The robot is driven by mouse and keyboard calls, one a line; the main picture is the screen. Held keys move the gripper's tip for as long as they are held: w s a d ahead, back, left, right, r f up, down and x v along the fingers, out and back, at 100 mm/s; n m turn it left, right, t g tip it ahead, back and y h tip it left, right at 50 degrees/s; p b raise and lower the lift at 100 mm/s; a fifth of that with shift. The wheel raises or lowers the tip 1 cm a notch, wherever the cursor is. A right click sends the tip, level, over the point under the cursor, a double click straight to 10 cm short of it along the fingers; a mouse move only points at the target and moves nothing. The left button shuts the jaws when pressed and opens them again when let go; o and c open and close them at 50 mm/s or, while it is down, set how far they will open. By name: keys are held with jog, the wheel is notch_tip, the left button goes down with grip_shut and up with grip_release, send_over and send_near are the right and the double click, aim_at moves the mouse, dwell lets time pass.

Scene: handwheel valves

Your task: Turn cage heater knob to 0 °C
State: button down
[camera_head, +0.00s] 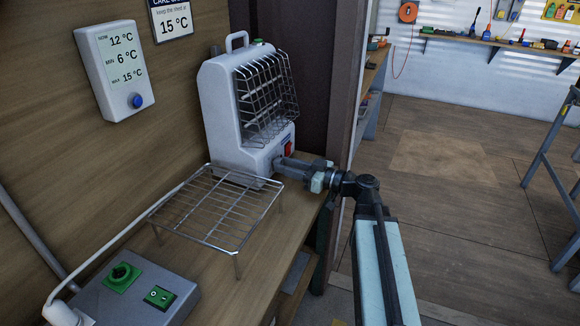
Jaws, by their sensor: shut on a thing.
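The white cage heater (222,108) stands on the wooden bench, with a wire cage (266,97) over its front and a handle on top. A red switch (288,149) sits low on its front. My gripper (279,163) reaches in from the right to the heater's lower front, just below the red switch. Its fingers are shut on the heater knob, which they hide. The knob's pointer and scale cannot be read here.
A wire rack (218,208) stands in front of the heater. A grey box (135,295) with a green knob and green switch is at lower left. A thermometer display (114,69) hangs on the wall, showing now 12 °C. Open floor lies to the right.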

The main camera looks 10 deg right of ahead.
jog(key=shift+f+n, duration=0.1)
jog(key=shift+n, duration=0.4)
jog(key=c, duration=1)
grip_release()
jog(key=v, duration=0.7)
jog(key=shift+s+d, duration=0.2)
jog(key=shift+d, duration=0.15)
